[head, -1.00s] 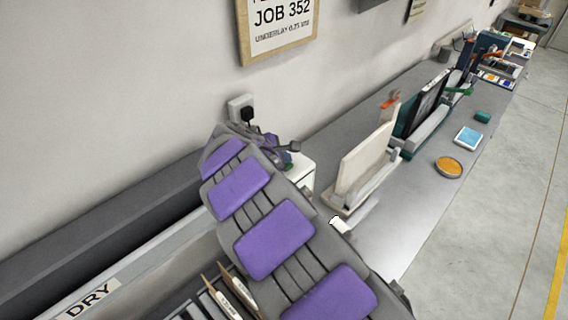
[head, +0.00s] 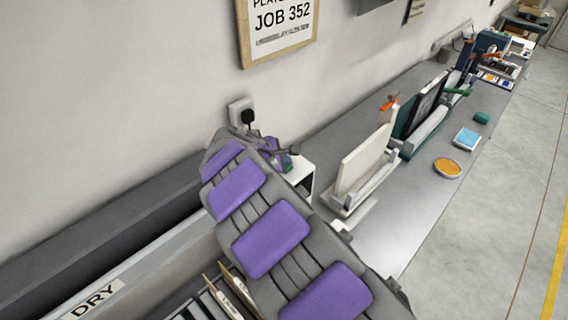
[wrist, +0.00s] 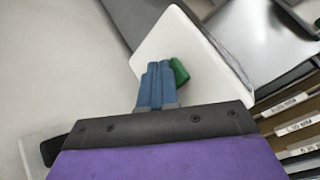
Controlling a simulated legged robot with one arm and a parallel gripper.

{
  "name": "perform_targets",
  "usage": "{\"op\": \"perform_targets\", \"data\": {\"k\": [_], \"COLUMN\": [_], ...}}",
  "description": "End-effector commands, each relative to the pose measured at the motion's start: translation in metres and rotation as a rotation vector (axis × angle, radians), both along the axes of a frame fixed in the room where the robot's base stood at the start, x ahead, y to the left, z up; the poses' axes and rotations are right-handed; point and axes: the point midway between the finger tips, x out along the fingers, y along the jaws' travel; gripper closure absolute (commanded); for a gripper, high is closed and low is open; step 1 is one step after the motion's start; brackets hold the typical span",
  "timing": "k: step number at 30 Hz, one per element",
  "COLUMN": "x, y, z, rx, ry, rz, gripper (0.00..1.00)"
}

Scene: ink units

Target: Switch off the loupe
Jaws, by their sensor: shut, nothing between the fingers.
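My gripper (wrist: 157,72) is shut, with its blue fingers together and nothing between them. In the wrist view it lies over a white square top (wrist: 190,52). A small green part (wrist: 179,71) shows just right of the fingertips; I cannot tell whether they touch. In the head view the white box (head: 301,172) stands at the near end of the bench, partly hidden by my arm, with my gripper (head: 287,158) beside its top. I cannot tell for certain which thing is the loupe; the green part may be its switch.
A wall socket with a black plug (head: 248,116) is behind my arm. A cream upright plate in a stand (head: 363,160), an orange round tin (head: 447,168) and a blue-and-white pad (head: 466,138) stand along the bench (head: 395,225). A rack marked DRY (head: 93,297) is at lower left.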

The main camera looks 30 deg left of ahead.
Motion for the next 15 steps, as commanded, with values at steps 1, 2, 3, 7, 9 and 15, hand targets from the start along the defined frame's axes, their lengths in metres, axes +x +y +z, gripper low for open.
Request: {"op": "perform_targets", "data": {"k": [1,2,3,7,9,15], "x": [0.0,0.0,0.0,0.0,0.0,0.0], "y": [0.0,0.0,0.0,0.0,0.0,0.0], "z": [0.0,0.0,0.0,0.0,0.003,0.02], "rx": [0.0,0.0,0.0,0.0,0.0,0.001], "ry": [0.0,0.0,0.0,0.0,0.0,-0.001], "rz": [0.0,0.0,0.0,0.0,0.0,0.0], "gripper": [1.0,1.0,1.0,1.0,1.0,1.0]}}
